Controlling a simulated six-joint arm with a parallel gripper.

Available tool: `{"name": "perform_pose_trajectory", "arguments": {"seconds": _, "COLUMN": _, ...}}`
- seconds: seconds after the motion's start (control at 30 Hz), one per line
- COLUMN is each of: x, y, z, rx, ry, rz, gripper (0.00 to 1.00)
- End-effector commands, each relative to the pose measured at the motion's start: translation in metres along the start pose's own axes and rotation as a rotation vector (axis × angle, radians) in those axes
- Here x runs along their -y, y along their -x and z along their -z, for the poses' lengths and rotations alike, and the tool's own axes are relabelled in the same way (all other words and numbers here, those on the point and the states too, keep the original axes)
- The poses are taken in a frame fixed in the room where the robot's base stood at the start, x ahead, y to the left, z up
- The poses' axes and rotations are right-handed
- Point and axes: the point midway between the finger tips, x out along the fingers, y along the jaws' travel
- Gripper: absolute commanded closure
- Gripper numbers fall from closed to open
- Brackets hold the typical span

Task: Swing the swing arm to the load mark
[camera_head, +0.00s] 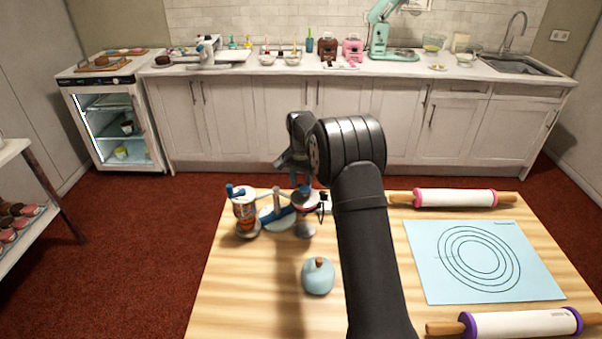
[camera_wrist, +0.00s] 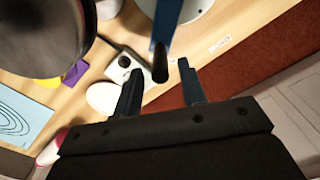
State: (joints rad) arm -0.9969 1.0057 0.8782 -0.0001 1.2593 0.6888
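In the head view a small fixture stands at the table's back left, with a blue swing arm (camera_head: 282,216) reaching right from a pale post (camera_head: 277,199). In the wrist view the blue arm (camera_wrist: 167,20) ends in a dark round handle (camera_wrist: 160,66). My gripper (camera_wrist: 158,76) is open, one finger on each side of the handle's end, with visible gaps. In the head view my gripper (camera_head: 297,172) is above the fixture's right side, its fingertips hard to make out. Small white labels (camera_wrist: 220,45) lie on the table near the arm; their writing is unreadable, so I cannot tell the load mark.
A jar with orange contents (camera_head: 245,214) stands left of the post. A blue lidded pot (camera_head: 318,277) is in front. A light blue mat (camera_head: 480,262) and two rolling pins (camera_head: 455,198) (camera_head: 522,323) lie at the right. The table's front left is clear.

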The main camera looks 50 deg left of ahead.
Motion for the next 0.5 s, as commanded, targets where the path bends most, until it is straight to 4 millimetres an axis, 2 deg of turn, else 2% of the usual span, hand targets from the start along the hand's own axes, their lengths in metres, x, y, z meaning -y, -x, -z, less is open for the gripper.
{"name": "perform_pose_trajectory", "arguments": {"seconds": 0.03, "x": 0.0003, "y": 0.0019, "z": 0.0003, "rx": -0.002, "ry": 0.0, "rz": 0.001, "gripper": 0.72}}
{"name": "perform_pose_trajectory", "arguments": {"seconds": 0.17, "x": 0.0002, "y": 0.0022, "z": 0.0003, "rx": -0.001, "ry": 0.0, "rz": 0.001, "gripper": 0.97}}
{"name": "perform_pose_trajectory", "arguments": {"seconds": 0.5, "x": 0.0019, "y": 0.0021, "z": 0.0007, "rx": -0.001, "ry": 0.0, "rz": 0.001, "gripper": 0.97}}
